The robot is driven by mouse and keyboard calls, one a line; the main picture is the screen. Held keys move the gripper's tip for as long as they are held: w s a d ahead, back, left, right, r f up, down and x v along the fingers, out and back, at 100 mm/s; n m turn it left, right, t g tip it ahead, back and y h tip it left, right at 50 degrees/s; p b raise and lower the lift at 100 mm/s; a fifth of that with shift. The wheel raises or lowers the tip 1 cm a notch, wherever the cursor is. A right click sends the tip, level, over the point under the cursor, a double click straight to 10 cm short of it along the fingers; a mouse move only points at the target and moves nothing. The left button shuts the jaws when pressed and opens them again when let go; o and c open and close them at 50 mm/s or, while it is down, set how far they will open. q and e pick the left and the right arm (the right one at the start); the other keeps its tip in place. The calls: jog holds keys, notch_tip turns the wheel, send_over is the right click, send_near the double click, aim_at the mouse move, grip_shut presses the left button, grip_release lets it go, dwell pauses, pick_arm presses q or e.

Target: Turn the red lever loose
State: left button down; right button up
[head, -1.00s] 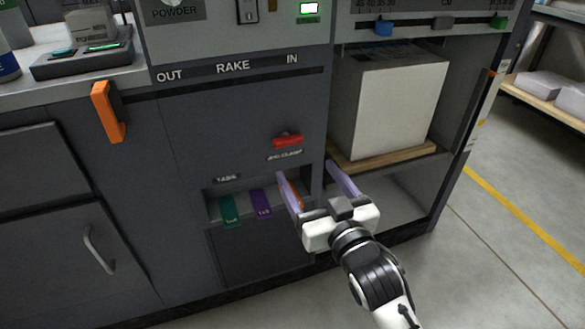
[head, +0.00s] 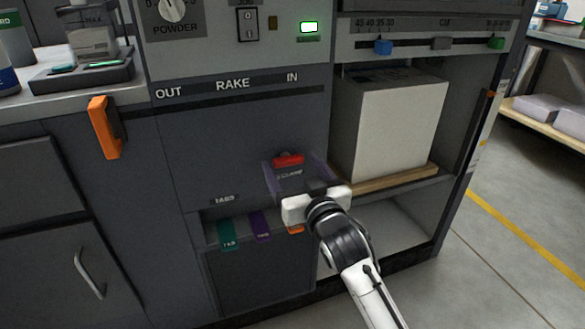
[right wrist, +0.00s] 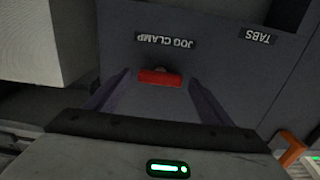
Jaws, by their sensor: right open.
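The red lever (head: 289,160) is a short horizontal bar on the dark machine front, beside a label that reads JOG CLAMP in the right wrist view. My right gripper (head: 296,162) is open, its two purple fingers pointing at the panel, one on each side of the lever. In the right wrist view the lever (right wrist: 160,77) lies between the open fingers (right wrist: 160,80), near their tips, with a gap on both sides. I cannot tell how far the tips are from the panel. My left gripper is not in view.
A white block (head: 388,128) stands on a wooden board (head: 395,186) in the bay right of the lever. Below left are a green tab (head: 228,235) and a purple tab (head: 261,226). An orange handle (head: 104,128) sticks out at the left.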

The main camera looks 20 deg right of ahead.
jog(key=c, duration=1)
jog(key=shift+c, duration=0.2)
